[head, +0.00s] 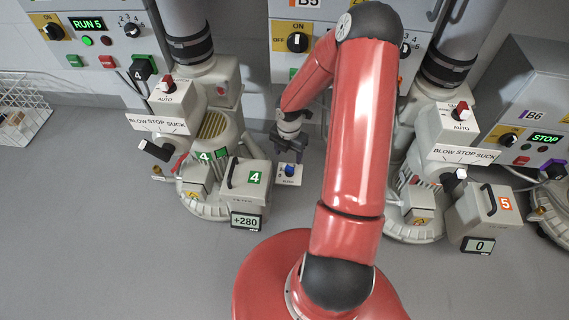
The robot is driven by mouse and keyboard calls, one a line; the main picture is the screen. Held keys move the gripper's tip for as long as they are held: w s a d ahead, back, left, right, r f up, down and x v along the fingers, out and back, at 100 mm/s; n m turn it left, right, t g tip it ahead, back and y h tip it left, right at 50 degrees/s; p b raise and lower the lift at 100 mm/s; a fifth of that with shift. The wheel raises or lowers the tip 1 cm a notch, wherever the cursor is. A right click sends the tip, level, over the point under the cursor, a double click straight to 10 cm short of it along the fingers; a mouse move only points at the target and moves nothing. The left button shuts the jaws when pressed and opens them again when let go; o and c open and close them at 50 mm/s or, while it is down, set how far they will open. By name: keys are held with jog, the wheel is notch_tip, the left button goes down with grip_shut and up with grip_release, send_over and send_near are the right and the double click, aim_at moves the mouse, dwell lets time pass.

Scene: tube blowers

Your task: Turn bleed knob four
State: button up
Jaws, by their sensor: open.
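Blower four (213,130) stands left of centre, with a green 4 on its grey box (247,185) and a display (247,222) reading +280. To the right of that box is a small pale plate with a blue knob (289,171), which looks like bleed knob four; its label is too small to read. My gripper (288,157) is open and empty, pointing down just above and behind the blue knob. I cannot tell whether the fingers touch or straddle it. Part of my red arm hangs over the space to the right.
A wire basket (30,100) stands far left. The front floor is clear.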

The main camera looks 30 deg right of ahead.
aim_at(288, 167)
notch_tip(288, 167, down, 7)
jog(key=shift+f+b, duration=0.15)
jog(key=shift+b, duration=0.75)
jog(key=c, duration=1)
